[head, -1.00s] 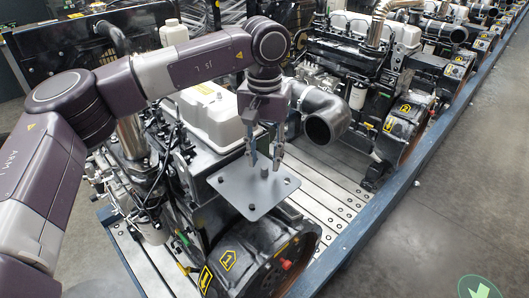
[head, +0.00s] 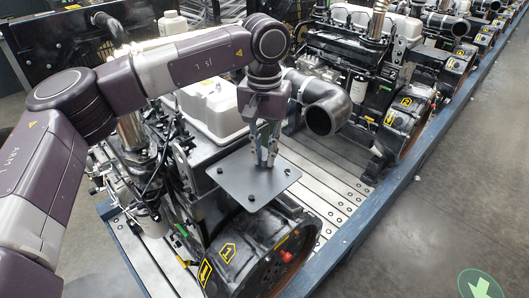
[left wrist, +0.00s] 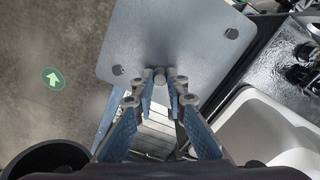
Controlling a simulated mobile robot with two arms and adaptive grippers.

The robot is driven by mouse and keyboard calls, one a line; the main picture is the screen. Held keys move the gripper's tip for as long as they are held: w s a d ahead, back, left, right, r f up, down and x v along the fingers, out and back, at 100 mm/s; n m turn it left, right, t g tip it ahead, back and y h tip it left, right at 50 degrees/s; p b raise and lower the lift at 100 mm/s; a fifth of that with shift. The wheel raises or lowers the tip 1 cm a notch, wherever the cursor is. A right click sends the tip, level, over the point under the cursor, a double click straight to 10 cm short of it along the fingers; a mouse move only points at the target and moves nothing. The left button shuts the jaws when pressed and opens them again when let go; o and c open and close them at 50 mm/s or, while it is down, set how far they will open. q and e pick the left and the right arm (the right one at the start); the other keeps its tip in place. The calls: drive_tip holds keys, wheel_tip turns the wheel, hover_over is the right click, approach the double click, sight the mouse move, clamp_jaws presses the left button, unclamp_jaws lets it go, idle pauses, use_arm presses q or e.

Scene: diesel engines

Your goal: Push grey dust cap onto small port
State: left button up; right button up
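My left gripper (head: 265,164) points down at a flat grey plate (head: 235,183) beside the nearest engine. In the left wrist view its fingers (left wrist: 162,78) are close together around a small grey dust cap (left wrist: 159,75), one on each side. The cap seems to be at the plate's near edge in that view; whether it still touches the plate cannot be told. More small caps or pegs stand on the plate, such as a dark one (head: 251,197) at the front corner. I cannot pick out the small port. My right gripper is not in view.
The nearest engine (head: 207,112) has a pale cover and a red fitting (head: 286,256) on its dark flywheel housing. A black elbow pipe (head: 325,112) opens close right of my gripper. A blue rail (head: 345,246) borders the slatted platform; open floor lies right of it.

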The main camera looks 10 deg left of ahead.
sight(265, 158)
use_arm(q)
clamp_jaws()
drive_tip(key=shift+r+p, duration=1.65)
drive_tip(key=shift+r, duration=0.9)
drive_tip(key=shift+f, duration=0.1)
